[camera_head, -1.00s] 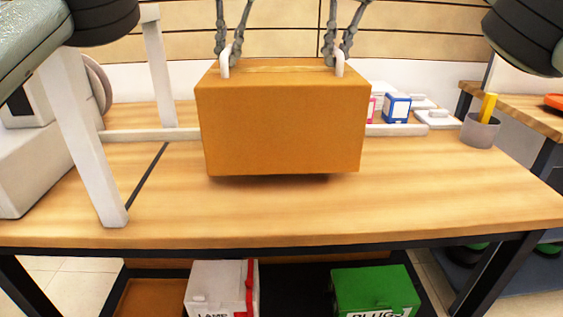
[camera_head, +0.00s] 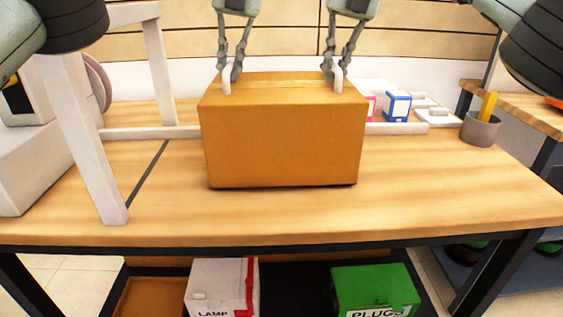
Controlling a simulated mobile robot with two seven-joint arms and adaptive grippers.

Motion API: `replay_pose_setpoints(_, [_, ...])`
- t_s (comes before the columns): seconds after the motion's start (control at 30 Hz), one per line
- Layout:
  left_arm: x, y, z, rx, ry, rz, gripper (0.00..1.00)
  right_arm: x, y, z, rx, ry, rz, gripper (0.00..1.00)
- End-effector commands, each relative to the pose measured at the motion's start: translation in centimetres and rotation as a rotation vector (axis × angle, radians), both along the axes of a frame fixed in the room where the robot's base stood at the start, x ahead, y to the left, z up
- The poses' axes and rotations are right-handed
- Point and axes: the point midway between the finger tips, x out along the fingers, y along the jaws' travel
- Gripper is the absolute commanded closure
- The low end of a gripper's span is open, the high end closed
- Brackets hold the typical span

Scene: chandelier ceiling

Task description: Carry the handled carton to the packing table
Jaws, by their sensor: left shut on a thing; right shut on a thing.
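The brown handled carton (camera_head: 283,145) is upright at the middle of the wooden packing table (camera_head: 400,205). Its bottom edge appears to be at the tabletop, with only a thin dark line under it. Two white handles stand on its top, one at each side. My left gripper (camera_head: 228,78) is shut on the left handle. My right gripper (camera_head: 336,76) is shut on the right handle. The fingers partly cover both handles.
A white frame (camera_head: 90,150) stands on the table at left, and a pale bar (camera_head: 150,133) runs behind the carton. Small boxes (camera_head: 397,107) and a grey cup (camera_head: 480,129) stand at back right. A white LAMP box (camera_head: 215,285) and green PLUGS box (camera_head: 375,290) sit below. The front right tabletop is clear.

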Motion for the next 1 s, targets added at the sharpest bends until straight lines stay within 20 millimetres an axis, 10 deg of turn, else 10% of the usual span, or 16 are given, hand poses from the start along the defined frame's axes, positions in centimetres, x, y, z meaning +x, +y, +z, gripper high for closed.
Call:
replay_pose_setpoints(0.17, [0.05, 0.36, -0.78, 0.003, -0.001, 0.006, 1.0, 0.08, -0.31, -0.79, -0.003, -0.001, -0.004, 1.0])
replay_pose_setpoints(0.37, [0.04, 0.25, -0.95, 0.002, -0.001, 0.005, 0.7, 0.06, -0.2, -0.95, -0.002, -0.001, -0.003, 0.71])
replay_pose_setpoints(1.0, [0.0, -0.04, -0.14, 0.001, -0.001, 0.0, 0.69, 0.02, -0.02, -0.93, 0.0, 0.0, 0.0, 0.69])
